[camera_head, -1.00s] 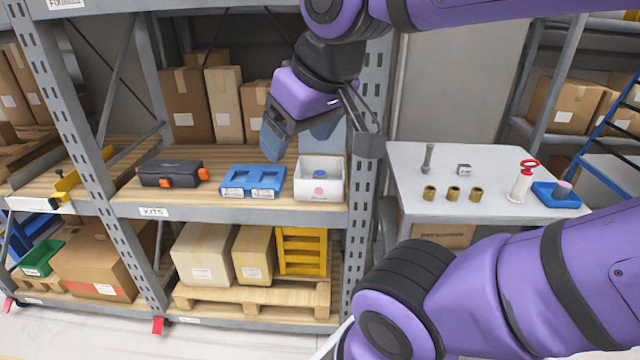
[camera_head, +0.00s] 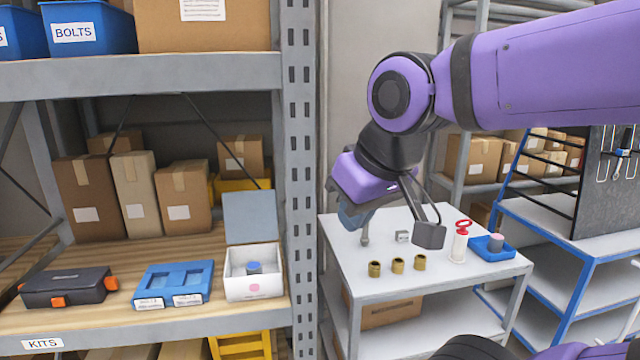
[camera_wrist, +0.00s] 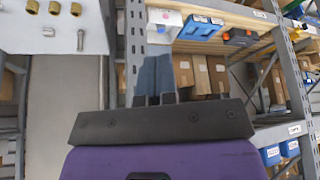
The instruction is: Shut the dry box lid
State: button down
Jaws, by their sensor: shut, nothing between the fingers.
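The dry box is a white open box (camera_head: 253,284) at the right end of the wooden shelf. Its grey-blue lid (camera_head: 250,217) stands upright at the back, so the box is open. A small container with a blue top (camera_head: 254,267) sits inside. My gripper (camera_head: 354,218) is shut and empty, right of the box and apart from it, with the shelf upright between them in the picture. In the wrist view, my shut blue fingers (camera_wrist: 155,76) point toward the shelf, and the white box (camera_wrist: 163,19) shows beyond them.
Left of the box are a blue tray (camera_head: 172,285) and a black case with orange latches (camera_head: 68,287). The grey shelf upright (camera_head: 301,180) stands right of the box. A grey table (camera_head: 340,247) holds brass bushings (camera_head: 397,265), a red-handled item (camera_head: 460,243) and a blue dish (camera_head: 491,248).

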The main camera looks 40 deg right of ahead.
aim_at(250, 216)
jog(key=i+l+z, duration=0.1)
jog(key=l+z, duration=0.15)
jog(key=z, duration=0.2)
jog(key=i+l+z, duration=0.15)
jog(key=z, duration=0.35)
jog(key=i+l+z, duration=0.15)
jog(key=z, duration=0.3)
